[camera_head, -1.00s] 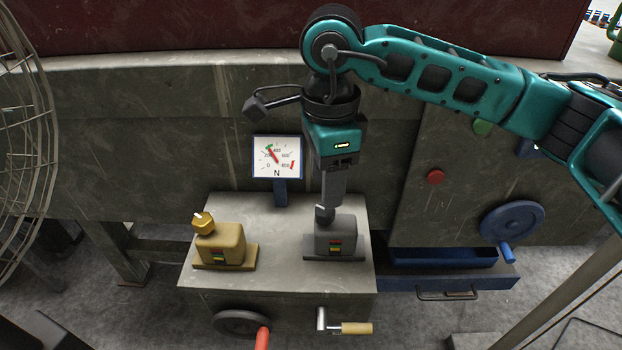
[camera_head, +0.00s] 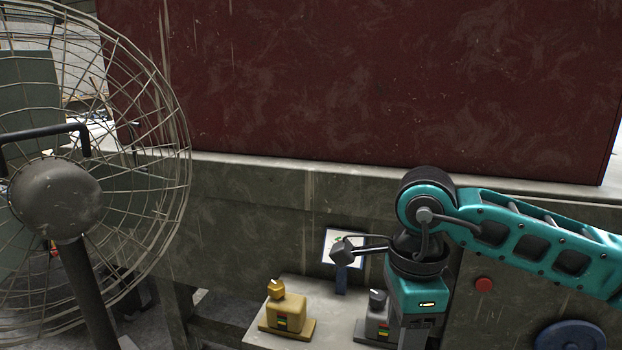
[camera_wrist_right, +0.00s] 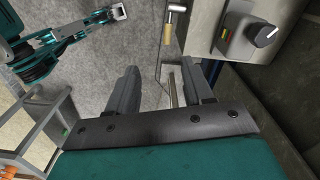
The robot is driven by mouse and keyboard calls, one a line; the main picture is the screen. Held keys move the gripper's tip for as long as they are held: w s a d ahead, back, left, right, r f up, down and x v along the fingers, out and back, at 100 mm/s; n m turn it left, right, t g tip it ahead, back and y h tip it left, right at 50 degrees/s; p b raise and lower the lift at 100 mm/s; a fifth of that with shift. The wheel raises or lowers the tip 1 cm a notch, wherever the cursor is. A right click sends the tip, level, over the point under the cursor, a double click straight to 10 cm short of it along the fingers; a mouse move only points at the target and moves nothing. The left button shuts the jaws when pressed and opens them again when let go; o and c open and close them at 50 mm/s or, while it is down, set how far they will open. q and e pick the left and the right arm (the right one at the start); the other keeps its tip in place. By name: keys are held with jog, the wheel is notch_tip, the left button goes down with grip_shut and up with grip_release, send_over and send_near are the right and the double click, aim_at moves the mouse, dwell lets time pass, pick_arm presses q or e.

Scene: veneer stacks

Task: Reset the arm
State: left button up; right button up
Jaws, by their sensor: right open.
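My right arm (camera_head: 540,240) comes in from the right in the head view. Its gripper (camera_wrist_right: 166,80) is open and empty in the wrist view; in the head view its fingertips are cut off by the bottom edge. The grey box with a dark knob (camera_head: 378,322) stands just left of the gripper in the head view. The same box (camera_wrist_right: 250,32) shows at the upper right of the wrist view, apart from the fingers. A teal arm, apparently my left, shows at the upper left there, ending in a small gripper (camera_wrist_right: 118,12) whose jaws are unclear.
A large wire-cage fan (camera_head: 60,200) fills the left. A red button (camera_head: 483,285) and a blue handwheel (camera_head: 570,338) are at right.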

jog(key=s+a+r+m+g+y, duration=0.1)
jog(key=s+a+m+g+y, duration=0.15)
jog(key=s+a+y, duration=0.55)
jog(key=s+a+r+m+g+y, duration=0.1)
jog(key=s+a+m+g+y, duration=0.2)
jog(key=a+y, duration=0.5)
jog(key=w+r+m+t+y, duration=0.3)
jog(key=w+m+t+y, duration=0.35)
jog(key=m+t, duration=0.8)
jog(key=w+d+f+m+t+h, duration=0.5)
jog(key=d+f+m+t+h, duration=0.45)
jog(key=m, duration=1.05)
jog(key=s+d+f+m+g+h, duration=0.2)
jog(key=s+d+f+m+h, duration=0.1)
jog(key=f, duration=0.5)
jog(key=s+d+f+m+g+h, duration=0.3)
jog(key=s+d+f+m+h, duration=0.1)
jog(key=f, duration=0.4)
jog(key=s+d+f+m+g+h, duration=0.2)
jog(key=s+d+f+m+h, duration=0.2)
jog(key=f, duration=0.4)
jog(key=shift+s+d+g, duration=0.35)
jog(key=shift+s+d, duration=0.15)
jog(key=shift+s, duration=0.1)
jog(key=shift+r, duration=0.1)
